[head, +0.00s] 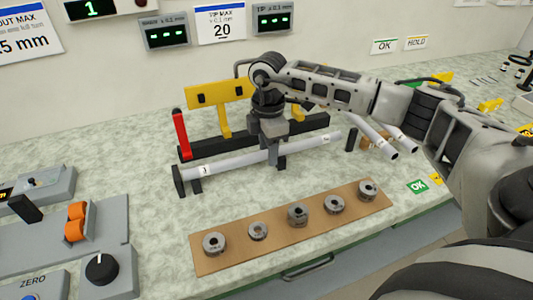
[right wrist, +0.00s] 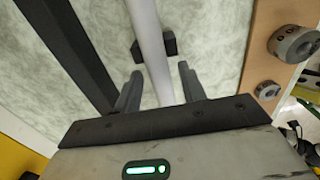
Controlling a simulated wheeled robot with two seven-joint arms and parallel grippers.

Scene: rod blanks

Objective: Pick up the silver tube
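The silver tube (head: 235,160) lies level across dark supports on the worktop, with a small white label near its left end. My right gripper (head: 276,160) is over the tube, right of its middle, pointing down. In the right wrist view the tube (right wrist: 149,40) runs between the two fingers of this gripper (right wrist: 158,85). The fingers are apart, one on each side, with a visible gap to the tube. My left gripper is not in view. Two more silver tubes (head: 376,138) lie farther right, partly hidden by my right arm.
A long black bar (head: 215,144) with a red upright (head: 181,134) and a yellow plate (head: 220,92) stands just behind the tube. A brown board (head: 280,234) with several metal rings lies in front. Control boxes (head: 75,240) stand at left.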

